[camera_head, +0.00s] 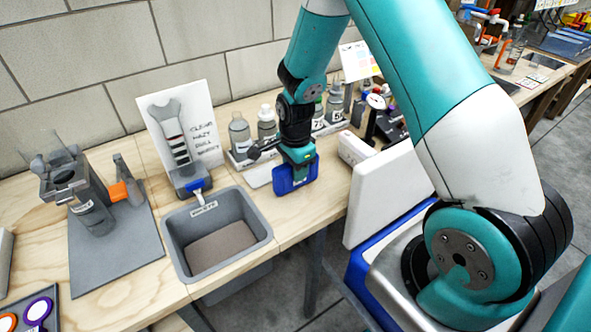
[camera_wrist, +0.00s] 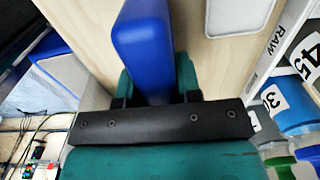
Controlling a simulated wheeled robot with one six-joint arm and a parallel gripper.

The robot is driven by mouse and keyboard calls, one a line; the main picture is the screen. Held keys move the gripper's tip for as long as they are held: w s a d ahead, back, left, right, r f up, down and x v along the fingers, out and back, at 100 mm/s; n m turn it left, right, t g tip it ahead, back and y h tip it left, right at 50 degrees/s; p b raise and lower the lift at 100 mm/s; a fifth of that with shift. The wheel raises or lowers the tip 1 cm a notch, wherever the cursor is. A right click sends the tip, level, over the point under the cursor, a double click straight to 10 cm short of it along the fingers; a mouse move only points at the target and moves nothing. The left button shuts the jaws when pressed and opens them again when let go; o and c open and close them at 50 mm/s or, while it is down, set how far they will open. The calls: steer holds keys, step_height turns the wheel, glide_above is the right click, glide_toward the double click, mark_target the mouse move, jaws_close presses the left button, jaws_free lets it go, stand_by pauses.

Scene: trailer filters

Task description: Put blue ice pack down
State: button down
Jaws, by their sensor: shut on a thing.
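The blue ice pack (camera_head: 290,181) is in my gripper (camera_head: 297,160), over the wooden bench right of the grey bin, close to the front edge. In the wrist view the ice pack (camera_wrist: 147,45) stands between the two teal fingers of my gripper (camera_wrist: 156,82), which are shut on it. The pack looks upright. Its upper part is hidden by the gripper, and I cannot tell whether its lower edge touches the bench.
The grey bin (camera_head: 177,249) is left of the pack. Behind the pack stand bottles in a rack (camera_head: 240,160) and a white sign (camera_head: 203,120). A white-lidded box (camera_head: 385,195) is at the right. Bare wood (camera_head: 325,195) lies right of the pack.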

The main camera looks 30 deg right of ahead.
steer(key=shift+f, duration=0.45)
steer(key=shift+f, duration=0.1)
steer(key=c, duration=0.8)
jaws_free()
step_height(320, 180, up, 12)
steer(key=shift+f+b, duration=0.1)
steer(key=shift+b, duration=0.5)
steer(key=s+a+r+n+y, duration=0.2)
steer(key=s+a+r+n, duration=0.5)
steer(key=s+n, duration=0.4)
steer(key=s+a+r+n+y, duration=0.2)
steer(key=s+a+r+n, duration=0.4)
steer(key=s+a+n, duration=0.4)
steer(key=s+n, duration=0.2)
steer(key=n, duration=0.2)
steer(key=shift+s+r, duration=0.2)
steer(key=shift+r, duration=0.2)
